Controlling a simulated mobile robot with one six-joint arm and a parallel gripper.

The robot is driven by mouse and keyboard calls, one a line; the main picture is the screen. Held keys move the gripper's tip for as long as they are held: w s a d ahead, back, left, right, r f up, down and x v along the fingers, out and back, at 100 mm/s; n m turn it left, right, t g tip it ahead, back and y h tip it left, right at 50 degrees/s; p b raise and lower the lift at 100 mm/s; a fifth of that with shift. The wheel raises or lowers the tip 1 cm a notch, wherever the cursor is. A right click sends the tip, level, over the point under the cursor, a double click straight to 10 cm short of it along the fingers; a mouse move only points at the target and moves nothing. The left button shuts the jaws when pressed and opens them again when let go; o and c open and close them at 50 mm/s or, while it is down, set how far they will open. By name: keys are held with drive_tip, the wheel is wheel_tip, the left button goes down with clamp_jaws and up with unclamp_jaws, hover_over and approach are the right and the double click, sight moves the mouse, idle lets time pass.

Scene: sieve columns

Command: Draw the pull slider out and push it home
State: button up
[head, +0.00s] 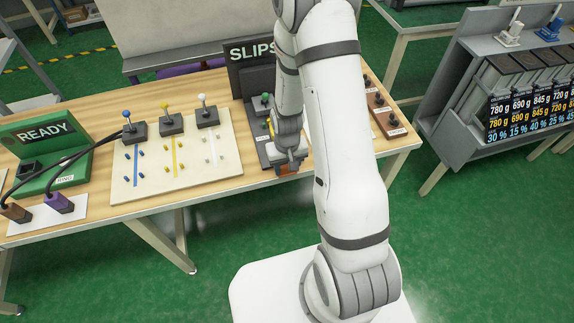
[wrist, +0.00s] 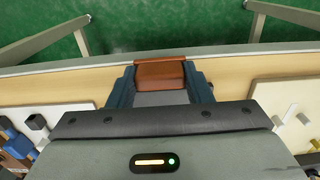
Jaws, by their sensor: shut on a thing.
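The pull slider's brown-orange block (wrist: 160,74) sits between my gripper's two fingers in the wrist view, close to the table's front edge. My gripper (wrist: 163,86) is shut on this block. In the head view my gripper (head: 287,160) is low at the front edge of the table, and a bit of the orange block (head: 286,171) shows beneath it. A grey strip lies behind the block between the fingers. The dark unit marked SLIPS (head: 251,52) stands behind, with a green knob (head: 265,99); my arm hides part of it. How far the slider is out cannot be told.
A cream board (head: 150,187) with several pegs and blue, yellow and white joysticks lies left of my gripper. A green READY box (head: 45,150) stands further left with dark cables. Brown blocks with black knobs (head: 384,108) sit to the right. Green floor is open in front.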

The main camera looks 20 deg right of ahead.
drive_tip(key=shift+w, duration=0.1)
drive_tip(key=c, duration=0.5)
drive_tip(key=w+b, duration=0.2)
drive_tip(key=w, duration=0.3)
drive_tip(key=shift+w, duration=0.35)
drive_tip(key=shift+r, duration=0.1)
drive_tip(key=shift+w, duration=0.1)
drive_tip(key=o, duration=1.4)
wheel_tip(320, 180, up, 8)
drive_tip(key=b, duration=0.1)
drive_tip(key=shift+f, duration=0.2)
